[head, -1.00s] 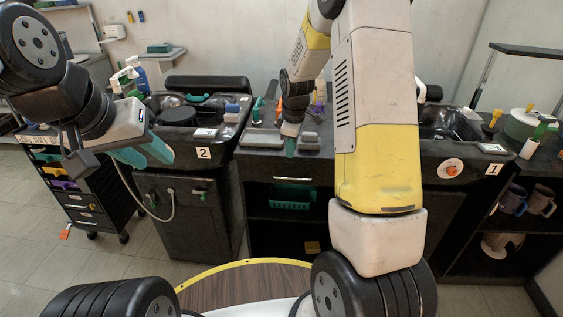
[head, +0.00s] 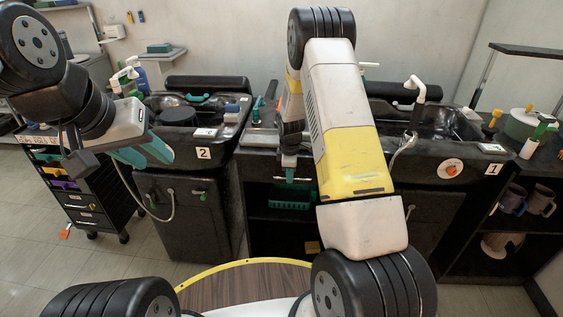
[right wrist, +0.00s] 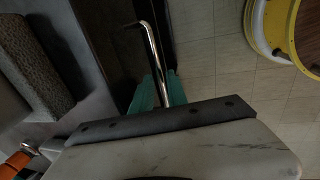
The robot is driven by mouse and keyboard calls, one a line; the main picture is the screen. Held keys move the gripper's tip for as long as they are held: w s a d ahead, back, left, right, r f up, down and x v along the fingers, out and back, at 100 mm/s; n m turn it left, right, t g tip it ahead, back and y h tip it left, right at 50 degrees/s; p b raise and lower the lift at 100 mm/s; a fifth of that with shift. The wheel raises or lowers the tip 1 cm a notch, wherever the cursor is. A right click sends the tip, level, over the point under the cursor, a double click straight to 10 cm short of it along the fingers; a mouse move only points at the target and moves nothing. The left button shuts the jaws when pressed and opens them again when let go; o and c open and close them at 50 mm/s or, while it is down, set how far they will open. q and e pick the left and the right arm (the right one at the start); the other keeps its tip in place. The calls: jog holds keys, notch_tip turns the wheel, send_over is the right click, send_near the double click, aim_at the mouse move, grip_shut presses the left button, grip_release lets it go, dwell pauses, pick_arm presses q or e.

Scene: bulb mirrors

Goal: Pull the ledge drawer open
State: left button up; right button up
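The ledge drawer is the dark front under the middle counter, with a chrome bar handle (head: 302,179). The drawer looks closed, its front largely behind my right arm. My right gripper (head: 289,172) points down at the handle. In the right wrist view the chrome handle (right wrist: 152,52) runs between the two teal fingers of the gripper (right wrist: 160,88). A finger lies close on each side of the bar; whether they press on it I cannot tell. My left gripper (head: 143,153) hangs empty at the left, its teal fingers seemingly apart, far from the drawer.
A teal basket (head: 290,198) sits on the open shelf below the drawer. Basin 2 (head: 178,118) stands to the left and basin 1 (head: 440,125) to the right. A drawer trolley (head: 85,203) is at the far left. Floor in front of the counter is clear.

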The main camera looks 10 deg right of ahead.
grip_shut()
dwell(1.4)
